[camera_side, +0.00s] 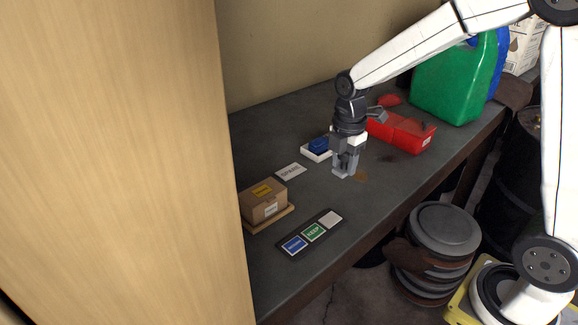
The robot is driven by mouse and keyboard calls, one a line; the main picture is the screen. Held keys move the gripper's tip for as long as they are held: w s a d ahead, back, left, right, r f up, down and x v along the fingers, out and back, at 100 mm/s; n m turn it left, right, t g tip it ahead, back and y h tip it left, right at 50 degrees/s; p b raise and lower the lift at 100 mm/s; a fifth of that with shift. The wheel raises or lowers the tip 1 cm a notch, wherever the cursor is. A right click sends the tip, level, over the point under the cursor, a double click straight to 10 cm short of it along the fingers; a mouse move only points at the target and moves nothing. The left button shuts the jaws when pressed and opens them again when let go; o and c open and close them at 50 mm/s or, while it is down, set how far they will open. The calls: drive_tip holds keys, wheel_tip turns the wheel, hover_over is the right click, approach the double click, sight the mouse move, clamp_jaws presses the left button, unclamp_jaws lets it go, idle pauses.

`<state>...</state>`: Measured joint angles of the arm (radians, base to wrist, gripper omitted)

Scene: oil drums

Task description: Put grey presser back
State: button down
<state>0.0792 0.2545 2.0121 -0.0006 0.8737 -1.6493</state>
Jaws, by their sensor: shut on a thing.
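My gripper (346,160) points straight down over the middle of the workbench. It is shut on a small light grey piece, which I take for the grey presser (343,172). The fingers hide much of it. Its lower end is at or just above the bench top; I cannot tell whether it touches. A brownish patch (361,176) shows on the bench just right of it. A white base with a round blue top (318,147) is just behind and left of my gripper. A white card reading "SPARE" (290,171) lies further left.
A cardboard box (264,199) sits on a wooden board at the left. A dark strip (311,232) with blue, green "KEEP" and pale squares lies in front. Bench right of the strip is clear.

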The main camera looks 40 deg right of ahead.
hover_over(317, 191)
drive_tip(key=f, duration=0.6)
drive_tip(key=shift+s+f, duration=0.25)
drive_tip(key=shift+w+f, duration=0.15)
drive_tip(key=shift+f, duration=0.05)
drive_tip(key=shift+w+f, duration=0.1)
drive_tip(key=shift+f, duration=1.55)
drive_tip(key=shift+f, duration=0.1)
drive_tip(key=shift+c, duration=1.3)
unclamp_jaws()
wheel_tip(317, 191, up, 12)
